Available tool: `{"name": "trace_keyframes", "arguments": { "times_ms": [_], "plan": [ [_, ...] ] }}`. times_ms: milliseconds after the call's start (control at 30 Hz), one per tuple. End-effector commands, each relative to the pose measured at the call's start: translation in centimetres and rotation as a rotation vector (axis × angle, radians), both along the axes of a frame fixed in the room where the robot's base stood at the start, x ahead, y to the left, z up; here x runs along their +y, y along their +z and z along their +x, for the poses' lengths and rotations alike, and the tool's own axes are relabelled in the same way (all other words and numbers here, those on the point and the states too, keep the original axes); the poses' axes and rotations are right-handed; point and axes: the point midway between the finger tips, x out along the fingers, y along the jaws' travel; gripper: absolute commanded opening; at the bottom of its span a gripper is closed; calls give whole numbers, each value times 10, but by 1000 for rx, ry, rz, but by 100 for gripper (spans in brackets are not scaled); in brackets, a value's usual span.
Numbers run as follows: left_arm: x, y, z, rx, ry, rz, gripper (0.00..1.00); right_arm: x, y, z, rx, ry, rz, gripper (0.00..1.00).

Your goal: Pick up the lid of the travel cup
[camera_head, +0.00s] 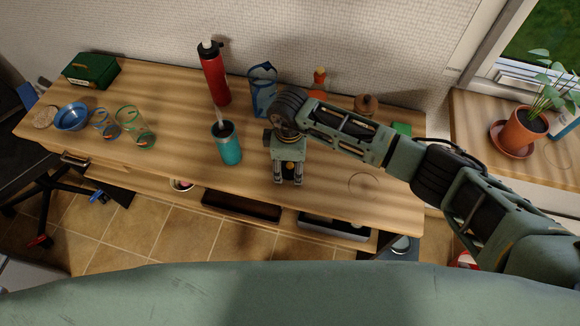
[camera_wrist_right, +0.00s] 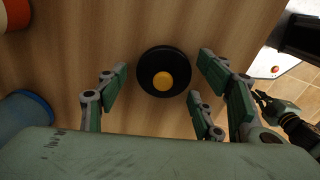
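The lid is a round black disc with a yellow-orange centre (camera_wrist_right: 150,86), lying on the wooden table in the right wrist view. In the head view it is mostly hidden by my right gripper (camera_head: 288,181). That gripper points down over the lid, open, with its fingers spread on both sides of it. I cannot tell whether the fingers touch it. The teal travel cup (camera_head: 228,150) stands upright and open to the left of the gripper, with something sticking out of its top. My left gripper is not in the head view.
On the table (camera_head: 180,100) stand a red bottle (camera_head: 214,80), a blue pitcher (camera_head: 262,98), glasses (camera_head: 128,130), a blue bowl (camera_head: 72,117) and a green box (camera_head: 91,70). A potted plant (camera_head: 523,132) is at right. The table right of the gripper is mostly clear.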

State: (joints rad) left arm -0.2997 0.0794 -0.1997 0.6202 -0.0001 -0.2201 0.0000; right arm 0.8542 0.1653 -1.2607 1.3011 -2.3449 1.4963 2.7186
Motion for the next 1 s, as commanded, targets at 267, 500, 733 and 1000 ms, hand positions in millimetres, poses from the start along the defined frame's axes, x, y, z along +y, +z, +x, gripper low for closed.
{"name": "trace_keyframes", "arguments": {
  "times_ms": [267,500,733,1000],
  "plan": [
    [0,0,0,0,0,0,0,0,0,0,0,0,0,34],
    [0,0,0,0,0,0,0,0,0,0,0,0,0,27],
    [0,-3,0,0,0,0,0,0,7,0,0,0,1,27],
    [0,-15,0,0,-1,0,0,-12,46,-5,-1,-1,0,27]
  ]
}}
